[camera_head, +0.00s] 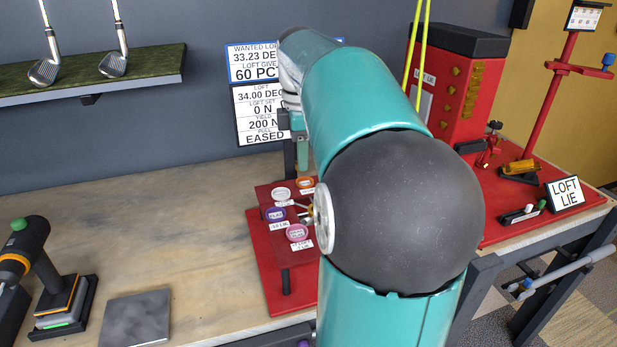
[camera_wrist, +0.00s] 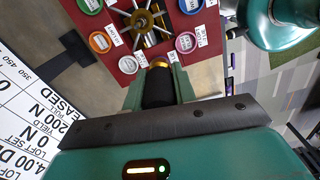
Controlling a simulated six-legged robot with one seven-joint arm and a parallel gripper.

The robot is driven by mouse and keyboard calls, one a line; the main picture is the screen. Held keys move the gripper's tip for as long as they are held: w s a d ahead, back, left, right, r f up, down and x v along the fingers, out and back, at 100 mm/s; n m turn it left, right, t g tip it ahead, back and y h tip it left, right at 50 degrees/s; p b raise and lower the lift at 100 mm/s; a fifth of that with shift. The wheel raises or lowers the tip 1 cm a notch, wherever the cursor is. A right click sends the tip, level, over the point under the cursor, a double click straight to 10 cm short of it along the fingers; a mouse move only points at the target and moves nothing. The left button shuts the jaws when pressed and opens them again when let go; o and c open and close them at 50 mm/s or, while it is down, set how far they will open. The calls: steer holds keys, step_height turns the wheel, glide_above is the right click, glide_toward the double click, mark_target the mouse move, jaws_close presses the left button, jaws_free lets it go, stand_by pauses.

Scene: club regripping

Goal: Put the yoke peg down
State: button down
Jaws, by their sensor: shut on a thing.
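The yoke peg (camera_wrist: 157,88), a dark cylinder with a gold end, is in the wrist view between the two green fingers of my gripper (camera_wrist: 158,78). My gripper is shut on it. The gold end points toward the red board (camera_wrist: 180,50), which carries coloured round pots around a spoked metal hub (camera_wrist: 146,20). I cannot tell whether the peg touches the board. In the head view my gripper (camera_head: 303,150) shows only in part, above the back of the red stand (camera_head: 262,270). My arm hides much of it, and I cannot make out the peg there.
Signboards (camera_head: 258,112) stand behind the stand. A grey plate (camera_head: 137,318) and a dark tool on a base (camera_head: 62,305) are at left on the wooden bench (camera_head: 150,235). A red machine (camera_head: 462,85) stands at right.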

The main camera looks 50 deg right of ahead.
steer(key=w+d+f, duration=0.5)
steer(key=d+f, duration=0.1)
steer(key=w+d+f, duration=0.3)
steer(key=d, duration=0.1)
steer(key=shift+w+f, duration=0.25)
steer(key=shift+w, duration=0.1)
steer(key=shift+w+d+f, duration=0.1)
steer(key=shift+w+f, duration=0.05)
steer(key=shift+f, duration=1.6)
steer(key=shift+f, duration=0.15)
steer(key=c, duration=1.1)
jaws_free()
step_height(320, 180, up, 12)
steer(key=shift+r, duration=0.15)
